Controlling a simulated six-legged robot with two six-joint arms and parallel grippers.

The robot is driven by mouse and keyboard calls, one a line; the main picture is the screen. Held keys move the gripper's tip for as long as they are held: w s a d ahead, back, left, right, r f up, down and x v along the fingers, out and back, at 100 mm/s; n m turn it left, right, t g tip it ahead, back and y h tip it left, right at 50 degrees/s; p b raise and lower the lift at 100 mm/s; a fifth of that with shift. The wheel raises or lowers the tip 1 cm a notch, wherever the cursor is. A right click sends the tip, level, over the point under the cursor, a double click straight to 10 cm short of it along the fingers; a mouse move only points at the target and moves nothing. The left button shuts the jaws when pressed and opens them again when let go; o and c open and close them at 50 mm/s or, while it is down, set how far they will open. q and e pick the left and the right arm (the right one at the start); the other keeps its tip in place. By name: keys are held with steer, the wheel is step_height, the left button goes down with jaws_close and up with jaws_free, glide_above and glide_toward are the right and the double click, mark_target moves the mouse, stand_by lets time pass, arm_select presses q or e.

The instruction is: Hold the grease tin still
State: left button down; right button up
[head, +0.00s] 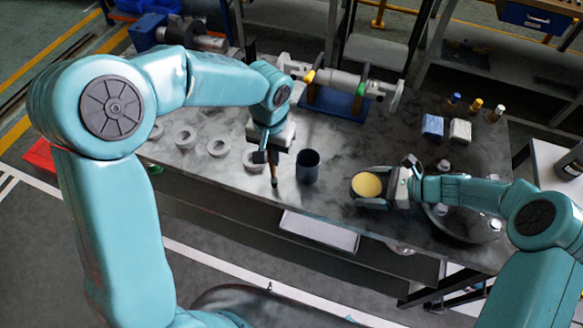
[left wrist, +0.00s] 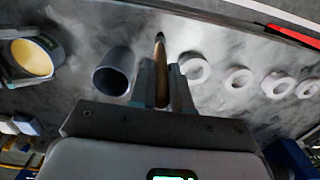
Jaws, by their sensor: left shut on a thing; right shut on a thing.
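The grease tin (head: 366,185), a round tin with pale yellow grease showing at its open top, is at the front right of the bench. My right gripper (head: 381,187) is shut on the tin, with its fingers around the sides. The tin also shows at the left edge of the left wrist view (left wrist: 32,58). My left gripper (head: 270,157) is shut on a slim brown stick-like tool (left wrist: 161,75) with a dark tip, which points down beside a dark blue cup (head: 308,165). The tool and cup are apart from the tin.
Several white rings (head: 218,148) lie on the bench (head: 340,218) at left. A pump assembly on a blue base (head: 335,103) stands at the back. Two blocks (head: 460,130) and small bottles (head: 475,105) are at back right. A round metal plate (head: 462,226) lies near my right arm.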

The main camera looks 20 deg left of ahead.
steer(key=shift+f, duration=0.1)
stand_by(0.3)
arm_select(q)
steer(key=shift+s+h, duration=0.1)
steer(key=shift+h, duration=0.4)
steer(key=w+d+r+h, duration=0.3)
steer(key=w+d+r, duration=0.1)
steer(key=d, duration=0.4)
steer(key=w+d+r+h, duration=0.2)
steer(key=w+d+r, duration=0.1)
steer(key=d+r, duration=0.3)
step_height(320, 180, down, 7)
steer(key=d+h, duration=0.1)
steer(key=shift+d, duration=0.3)
steer(key=shift+f, duration=0.85)
stand_by(0.5)
steer(key=shift+r, duration=0.1)
